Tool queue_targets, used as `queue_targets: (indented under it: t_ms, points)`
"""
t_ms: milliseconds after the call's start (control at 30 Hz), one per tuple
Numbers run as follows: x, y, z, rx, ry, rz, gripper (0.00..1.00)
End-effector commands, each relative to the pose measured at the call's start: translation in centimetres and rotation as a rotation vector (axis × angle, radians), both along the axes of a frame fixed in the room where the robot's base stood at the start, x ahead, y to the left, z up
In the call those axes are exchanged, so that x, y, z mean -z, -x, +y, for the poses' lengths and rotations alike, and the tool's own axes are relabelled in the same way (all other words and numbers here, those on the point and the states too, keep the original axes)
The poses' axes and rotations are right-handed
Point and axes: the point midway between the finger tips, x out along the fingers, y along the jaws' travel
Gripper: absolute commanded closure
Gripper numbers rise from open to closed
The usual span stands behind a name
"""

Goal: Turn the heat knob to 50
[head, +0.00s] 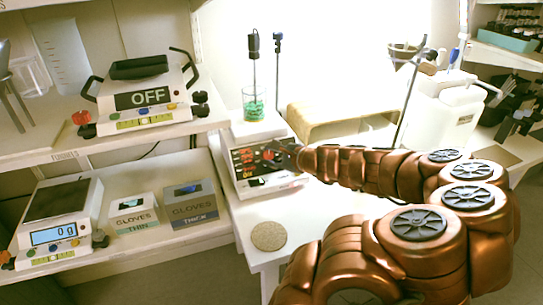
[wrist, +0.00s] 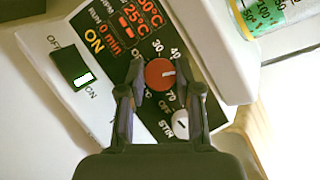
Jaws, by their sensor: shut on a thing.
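The red heat knob (wrist: 160,75) sits on the black front panel (wrist: 108,50) of the hot plate. My gripper (wrist: 160,68) has one finger on each side of the knob and is shut on it. The knob's pale pointer mark faces right, below the 40 label; labels 30 and 70 also show, and the right finger covers part of the dial. The red display shows 25°C and 0 min; the figure above ends in 0°C, its first digit unclear. In the head view my gripper (head: 284,154) is at the panel of the hot plate (head: 238,176).
A white stir knob (wrist: 181,125) is close to the right finger. A rocker switch (wrist: 76,68) is at the left. A beaker with green contents (head: 254,104) stands on the hot plate. A round tan disc (head: 268,236) lies in front. Shelves with scales and glove boxes are left.

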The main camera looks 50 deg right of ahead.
Motion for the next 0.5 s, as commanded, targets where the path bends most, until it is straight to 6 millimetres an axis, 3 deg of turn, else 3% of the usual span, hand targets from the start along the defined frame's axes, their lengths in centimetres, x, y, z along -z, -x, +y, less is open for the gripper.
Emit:
queue_targets:
  t_ms: [400, 433, 500]
  points:
    - [0.06, -0.01, 0.03, 0.003, -0.004, -0.002, 1.00]
    - [0.06, -0.01, 0.03, 0.003, -0.004, -0.002, 0.65]
    - [0.06, -0.01, 0.02, 0.003, -0.004, -0.002, 0.57]
